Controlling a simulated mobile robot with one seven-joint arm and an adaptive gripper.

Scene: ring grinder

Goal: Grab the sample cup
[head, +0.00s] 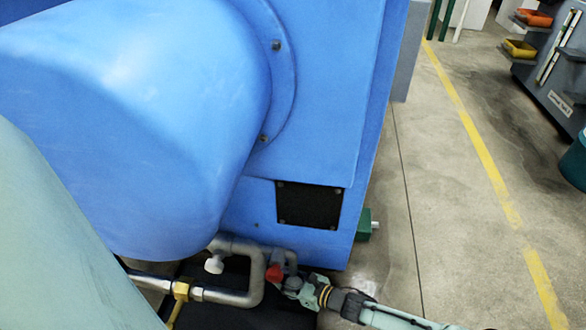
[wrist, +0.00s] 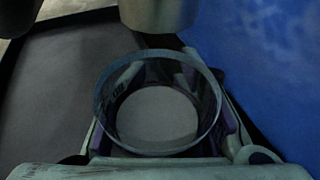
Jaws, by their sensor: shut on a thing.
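The sample cup (wrist: 157,148) is a clear, round cup with a pale grey bottom, seen from above in the wrist view. My gripper (wrist: 160,100) is around it and shut on it, with the fingers along its sides and partly hidden behind its wall. I cannot tell whether the grey in the bottom is material or the bare base. In the head view my gripper (head: 298,287) is low beside the blue machine, near the pipes; the cup is too small to make out there.
A metal spout (wrist: 158,12) hangs just beyond the cup's rim. A dark surface (wrist: 70,85) lies to the left and the blue machine (wrist: 265,60) stands close on the right. Bent metal pipes (head: 255,275) run near my gripper. The concrete floor (head: 455,230) at right is open.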

